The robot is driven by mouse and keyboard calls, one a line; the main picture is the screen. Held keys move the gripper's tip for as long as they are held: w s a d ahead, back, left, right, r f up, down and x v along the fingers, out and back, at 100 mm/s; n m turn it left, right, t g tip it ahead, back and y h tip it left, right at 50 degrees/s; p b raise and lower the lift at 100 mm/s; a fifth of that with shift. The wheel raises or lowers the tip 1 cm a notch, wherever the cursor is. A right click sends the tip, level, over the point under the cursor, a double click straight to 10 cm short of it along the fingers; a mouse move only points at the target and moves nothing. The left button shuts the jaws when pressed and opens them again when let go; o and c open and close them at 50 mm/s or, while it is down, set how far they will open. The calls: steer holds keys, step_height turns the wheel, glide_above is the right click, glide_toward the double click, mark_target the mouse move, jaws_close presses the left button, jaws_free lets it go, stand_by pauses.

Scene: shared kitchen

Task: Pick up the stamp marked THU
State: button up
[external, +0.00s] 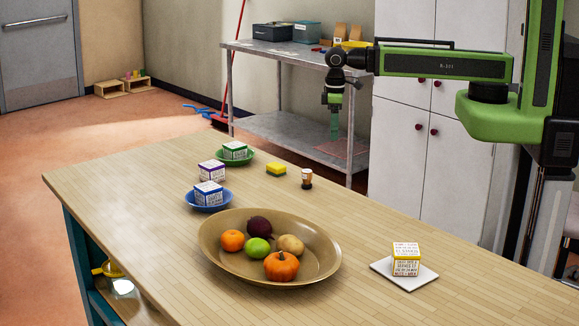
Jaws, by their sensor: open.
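A small upright object with a pale and brown upper part and a dark base (306,179) looks like a stamp. Any THU marking is too small to read. My gripper (335,133) hangs from the arm, pointing down, above and a little right of the stamp in the picture. It is open and apart from the stamp, with nothing seen in it.
Boxes with green (235,150), purple (211,171) and blue (209,194) trim stand farther left. A wide fruit bowl (214,258) is in front. A yellow-trimmed box (406,260) sits on a white plate (426,282) at right.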

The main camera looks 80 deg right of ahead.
steer(key=c, duration=0.4)
steer(key=w+m, duration=0.4)
steer(key=m, duration=0.6)
step_height(320, 180, up, 14)
steer(key=m+p, duration=0.5)
steer(key=p, duration=0.9)
glide_above(307, 171)
steer(key=shift+m, duration=0.3)
step_height(307, 171, down, 18)
steer(key=b, duration=1.8)
steer(key=shift+d, duration=0.1)
steer(key=shift+r, duration=0.25)
